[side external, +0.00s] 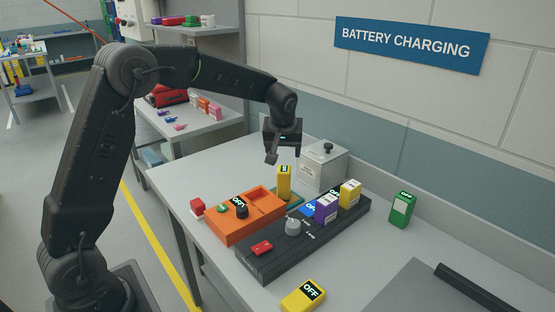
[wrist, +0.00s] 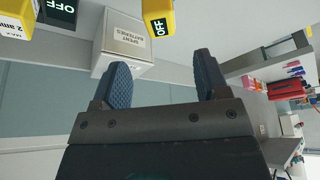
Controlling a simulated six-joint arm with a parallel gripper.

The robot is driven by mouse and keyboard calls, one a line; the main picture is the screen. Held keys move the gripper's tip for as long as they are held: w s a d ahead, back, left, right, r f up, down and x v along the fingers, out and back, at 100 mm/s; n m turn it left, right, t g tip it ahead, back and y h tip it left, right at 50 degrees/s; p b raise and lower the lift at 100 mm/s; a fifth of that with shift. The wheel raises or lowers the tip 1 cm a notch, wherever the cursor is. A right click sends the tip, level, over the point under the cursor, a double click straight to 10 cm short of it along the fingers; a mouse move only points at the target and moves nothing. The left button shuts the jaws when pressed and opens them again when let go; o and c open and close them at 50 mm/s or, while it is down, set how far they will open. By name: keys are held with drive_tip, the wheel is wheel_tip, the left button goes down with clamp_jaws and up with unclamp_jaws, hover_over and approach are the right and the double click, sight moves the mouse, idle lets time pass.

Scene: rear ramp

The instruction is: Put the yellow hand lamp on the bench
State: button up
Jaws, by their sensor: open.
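Several yellow items are in view, and I cannot tell for sure which is the hand lamp. A tall yellow block (side external: 284,182) stands upright by the orange unit, at a teal base. A yellow item with an OFF label also shows at the top of the wrist view (wrist: 157,19). Another yellow block (side external: 350,193) stands on the dark charger strip, and a yellow item with an OFF label (side external: 302,297) lies on the bench (side external: 215,158) at the front. My gripper (side external: 285,154) is open and empty above the tall yellow block; its fingers also show in the wrist view (wrist: 162,68).
The orange unit (side external: 229,225) and dark charger strip (side external: 268,262) fill the middle. A purple block (side external: 326,210) stands on the strip. A grey spent-batteries box (side external: 322,168) is behind, a green block (side external: 402,210) to the right. Bare bench lies between the strip and the green block.

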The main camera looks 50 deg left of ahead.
drive_tip(key=s+d+r+m+t+h, duration=0.1)
drive_tip(key=s+d+r+m, duration=0.15)
drive_tip(key=s+r, duration=0.35)
drive_tip(key=s+d+r+m, duration=0.2)
drive_tip(key=s+d+r, duration=0.15)
drive_tip(key=s, duration=0.45)
drive_tip(key=s+d+f+m+h, duration=0.1)
drive_tip(key=s+d+m, duration=0.1)
drive_tip(key=s, duration=0.6)
drive_tip(key=s+d+f+m+t+h, duration=0.1)
drive_tip(key=s+d, duration=0.3)
drive_tip(key=s, duration=0.5)
drive_tip(key=shift+s+m, duration=0.25)
drive_tip(key=shift+m, duration=0.5)
drive_tip(key=shift+d+f, duration=0.1)
